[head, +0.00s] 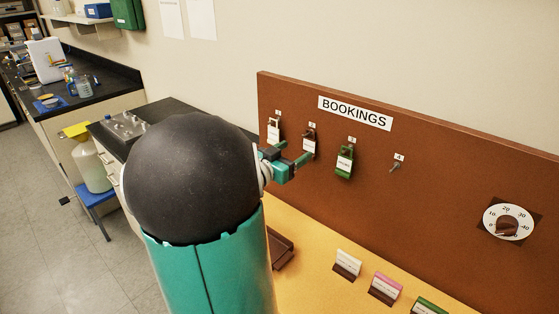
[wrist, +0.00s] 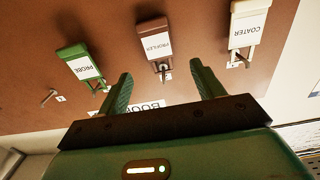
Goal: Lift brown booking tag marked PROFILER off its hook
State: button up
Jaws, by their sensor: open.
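The brown booking tag (head: 309,145) hangs on hook 2 of the brown BOOKINGS board. In the wrist view, which is upside down, the tag (wrist: 153,38) has a brown frame and a white label reading PROFILER, with its hook (wrist: 164,73) at its looped end. My gripper (head: 292,153) is open and empty, just in front of the board by this tag. In the wrist view the two green fingers of my gripper (wrist: 161,72) point towards the board, one to either side of the tag's hook, with a gap to each. No finger visibly touches the tag.
A white COATER tag (wrist: 247,25) and a green PROBE tag (wrist: 80,63) hang on the neighbouring hooks. Hook 4 (head: 395,165) is bare. A dial (head: 508,222) is at the board's right. Small label stands (head: 347,264) and a brown tray (head: 281,250) sit on the yellow surface below.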

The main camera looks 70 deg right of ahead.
aim_at(309, 140)
jog(key=x, duration=0.6)
jog(key=shift+a, duration=0.1)
grip_shut()
dwell(0.3)
jog(key=shift+w+a+r, duration=0.15)
jog(key=shift+a+r, duration=0.1)
jog(key=shift+a, duration=0.05)
jog(key=shift+a+r, duration=0.2)
jog(key=shift+a, duration=0.05)
jog(key=shift+w+a+r, duration=0.1)
jog(key=shift+a, duration=0.05)
jog(key=shift+a, duration=0.1)
